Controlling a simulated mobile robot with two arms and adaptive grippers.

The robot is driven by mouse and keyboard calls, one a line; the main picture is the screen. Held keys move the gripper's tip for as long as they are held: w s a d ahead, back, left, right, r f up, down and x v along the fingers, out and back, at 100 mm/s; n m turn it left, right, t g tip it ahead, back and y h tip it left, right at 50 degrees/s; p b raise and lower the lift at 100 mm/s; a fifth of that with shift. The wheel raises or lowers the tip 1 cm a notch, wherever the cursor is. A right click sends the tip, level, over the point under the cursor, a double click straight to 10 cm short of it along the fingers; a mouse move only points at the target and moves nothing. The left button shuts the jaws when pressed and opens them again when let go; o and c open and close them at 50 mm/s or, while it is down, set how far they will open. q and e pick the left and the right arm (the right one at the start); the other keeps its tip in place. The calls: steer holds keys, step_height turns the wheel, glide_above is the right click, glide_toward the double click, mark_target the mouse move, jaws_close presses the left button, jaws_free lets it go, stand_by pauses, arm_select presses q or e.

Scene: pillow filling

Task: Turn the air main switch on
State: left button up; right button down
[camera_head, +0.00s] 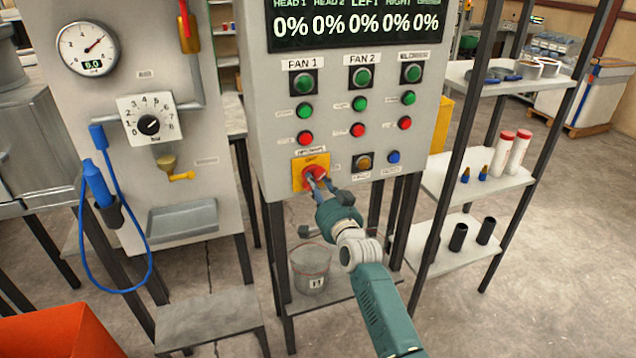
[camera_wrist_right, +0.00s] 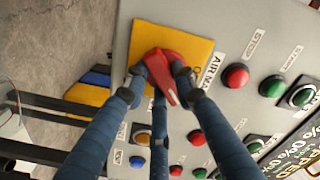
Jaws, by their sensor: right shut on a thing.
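The air main switch is a red rotary knob (camera_head: 313,171) on a yellow square plate (camera_head: 298,184), low on the left of the grey control panel. In the right wrist view the red knob (camera_wrist_right: 166,66) sits on the yellow plate (camera_wrist_right: 143,34), beside a partly covered label starting "AIR MA". My right gripper (camera_head: 318,184) reaches up to the panel from below. Its blue fingers (camera_wrist_right: 160,84) are shut around the knob and touch it. They hide part of the knob, so its exact setting is hard to read. My left gripper is not in view.
The panel (camera_head: 268,150) carries green and red buttons, an amber button (camera_head: 363,162) and a blue button (camera_head: 393,157) close right of the switch. A bucket (camera_head: 311,270) stands below. A shelf rack (camera_head: 480,180) is at right, a gauge panel (camera_head: 210,130) at left.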

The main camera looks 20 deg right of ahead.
steer(key=shift+a+m+p, duration=0.15)
steer(key=shift+m+p, duration=0.1)
steer(key=shift+m, duration=1.85)
steer(key=shift+a+m+p, duration=0.1)
steer(key=shift+m+p, duration=0.15)
steer(key=shift+m, duration=1.85)
steer(key=c, duration=1.4)
jaws_free()
steer(key=s, duration=1.2)
steer(key=shift+d, duration=0.2)
